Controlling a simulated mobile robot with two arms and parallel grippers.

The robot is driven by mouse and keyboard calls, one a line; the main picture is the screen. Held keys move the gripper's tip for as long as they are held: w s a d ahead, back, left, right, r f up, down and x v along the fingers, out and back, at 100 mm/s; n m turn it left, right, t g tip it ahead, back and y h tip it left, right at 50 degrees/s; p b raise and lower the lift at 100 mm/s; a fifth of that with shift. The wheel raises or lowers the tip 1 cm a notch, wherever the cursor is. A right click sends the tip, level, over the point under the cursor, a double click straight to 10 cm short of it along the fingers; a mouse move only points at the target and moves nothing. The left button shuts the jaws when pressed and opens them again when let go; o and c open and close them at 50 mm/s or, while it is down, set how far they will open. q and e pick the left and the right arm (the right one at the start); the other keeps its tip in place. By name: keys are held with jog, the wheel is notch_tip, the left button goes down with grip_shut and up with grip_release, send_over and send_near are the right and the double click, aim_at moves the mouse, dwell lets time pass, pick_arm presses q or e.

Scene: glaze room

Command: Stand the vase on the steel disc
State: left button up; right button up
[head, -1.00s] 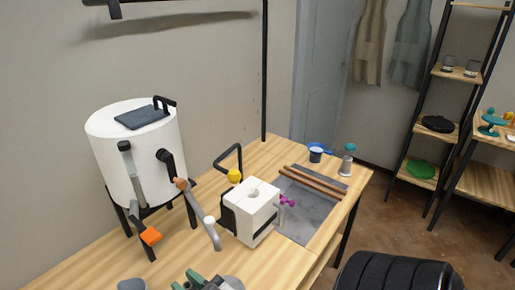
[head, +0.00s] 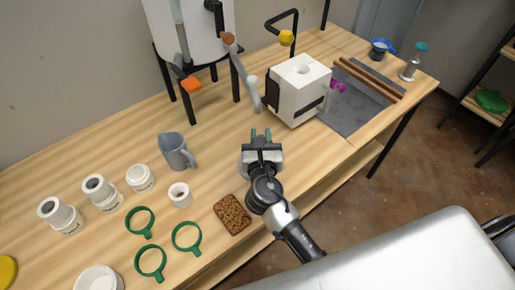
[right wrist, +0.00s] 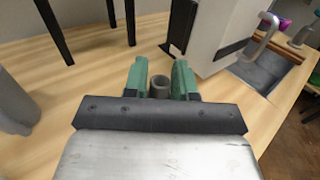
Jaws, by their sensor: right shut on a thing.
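My right gripper (head: 260,132) reaches over the middle of the wooden table in the head view. In the right wrist view its two green fingers (right wrist: 161,80) are shut on a small grey round-mouthed thing, which I take for the vase (right wrist: 160,87). Only its top shows between the fingers; the gripper hides the rest. I cannot tell whether it touches the table. I cannot make out the steel disc in either view. My left gripper is out of view.
A grey jug (head: 175,151) stands left of my right gripper, and a white box-shaped device (head: 299,90) stands behind it to the right. White jars, green rings (head: 187,238) and a brown speckled block (head: 232,214) lie at the front left. A grey slab (head: 350,104) lies far right.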

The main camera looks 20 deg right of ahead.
jog(key=shift+w+a+f, duration=0.25)
jog(key=shift+w+a, duration=0.05)
jog(key=shift+f, duration=0.25)
notch_tip(320, 180, down, 4)
jog(key=shift+r+b, duration=0.15)
jog(key=shift+b, duration=0.45)
jog(key=o, duration=0.4)
jog(key=shift+c, duration=0.2)
jog(key=o, duration=0.5)
jog(key=shift+c, duration=0.2)
jog(key=shift+s+r, duration=0.1)
